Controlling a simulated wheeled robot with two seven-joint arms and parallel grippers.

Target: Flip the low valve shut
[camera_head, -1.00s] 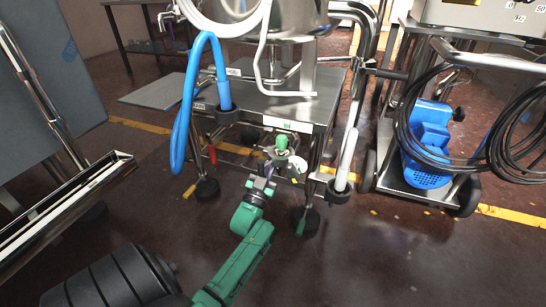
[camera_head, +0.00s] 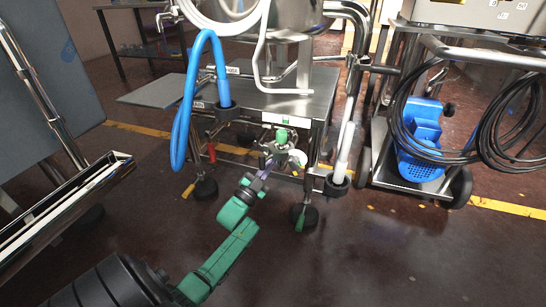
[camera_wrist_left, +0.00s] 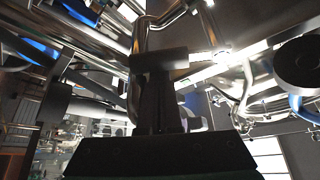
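My left arm comes in from the lower left in the head view. Its gripper (camera_head: 268,160) is at the front of the steel cart, just below and beside a green-topped fitting (camera_head: 282,136); contact cannot be told. In the left wrist view the dark gripper (camera_wrist_left: 160,75) stands in front of a bent steel pipe (camera_wrist_left: 145,40); its finger gap is not clear. Which is the low valve is unclear. My right gripper is not in view.
The steel cart (camera_head: 262,102) carries a tank, with a blue hose (camera_head: 180,125) at left. A trolley with a blue pump (camera_head: 420,140) and black cables (camera_head: 500,140) stands right. A steel-edged frame (camera_head: 70,205) is at left.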

